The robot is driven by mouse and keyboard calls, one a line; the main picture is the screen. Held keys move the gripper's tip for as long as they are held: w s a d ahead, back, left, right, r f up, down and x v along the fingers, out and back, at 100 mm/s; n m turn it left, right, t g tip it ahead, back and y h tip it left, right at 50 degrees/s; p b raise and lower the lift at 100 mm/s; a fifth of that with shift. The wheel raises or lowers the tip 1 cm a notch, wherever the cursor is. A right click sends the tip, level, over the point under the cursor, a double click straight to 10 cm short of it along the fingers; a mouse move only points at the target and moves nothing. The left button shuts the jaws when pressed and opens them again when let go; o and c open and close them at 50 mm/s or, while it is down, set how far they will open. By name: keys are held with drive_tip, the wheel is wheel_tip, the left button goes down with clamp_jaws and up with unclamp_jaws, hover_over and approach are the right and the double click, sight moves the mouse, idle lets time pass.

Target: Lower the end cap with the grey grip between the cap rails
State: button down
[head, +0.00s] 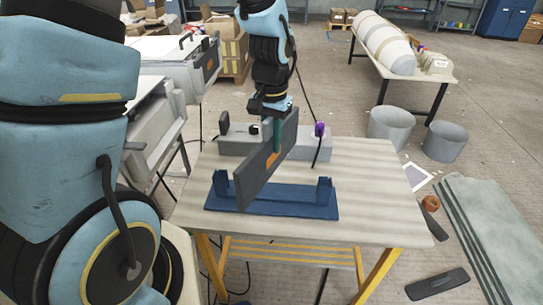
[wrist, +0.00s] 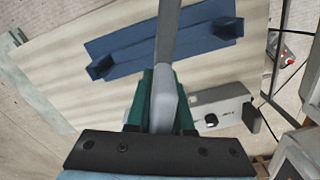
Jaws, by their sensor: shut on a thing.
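The end cap (head: 258,182) is a flat dark grey panel with an orange patch, hanging upright on edge over the table. My gripper (head: 276,128) is shut on its grey grip (wrist: 163,104), whose light grey body shows between the green fingers in the wrist view. The cap rails (head: 325,191) are blue posts at both ends of a blue base (head: 290,207). The cap stands turned across the line between the posts, partly hiding the base. In the wrist view it runs edge-on across the blue base (wrist: 195,42). Its clearance above the base is hard to tell.
A long grey box (head: 235,143) with a purple knob (head: 319,130) and a hanging cable lies behind the rails on the wooden table (head: 375,205). The table's right side is clear. Grey bins (head: 391,125) and stacked sheets (head: 490,225) stand beyond it.

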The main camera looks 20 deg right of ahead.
drive_tip(key=shift+r+m+p, duration=0.4)
drive_tip(key=shift+r+m, duration=0.1)
drive_tip(key=shift+r, duration=0.4)
drive_tip(key=r+m+p, duration=0.1)
drive_tip(key=m+p, duration=0.1)
drive_tip(key=m, duration=0.1)
drive_tip(key=shift+r, duration=0.2)
drive_tip(key=m+p, duration=0.1)
drive_tip(key=m, duration=0.1)
drive_tip(key=r+m+p, duration=0.1)
drive_tip(key=m, duration=0.1)
drive_tip(key=m+p, duration=0.1)
drive_tip(key=m, duration=0.1)
drive_tip(key=r+m+p, duration=0.1)
drive_tip(key=m, duration=0.2)
drive_tip(key=b, duration=0.4)
hover_over(272, 167)
drive_tip(key=w, duration=0.1)
drive_tip(key=shift+w+d+f, duration=0.1)
drive_tip(key=shift+d+f, duration=0.05)
drive_tip(key=shift+f, duration=1.35)
drive_tip(key=shift+w+d+f, duration=0.1)
drive_tip(key=shift+f, duration=1.35)
drive_tip(key=shift+f+b, duration=2.2)
drive_tip(key=shift+f, duration=1.75)
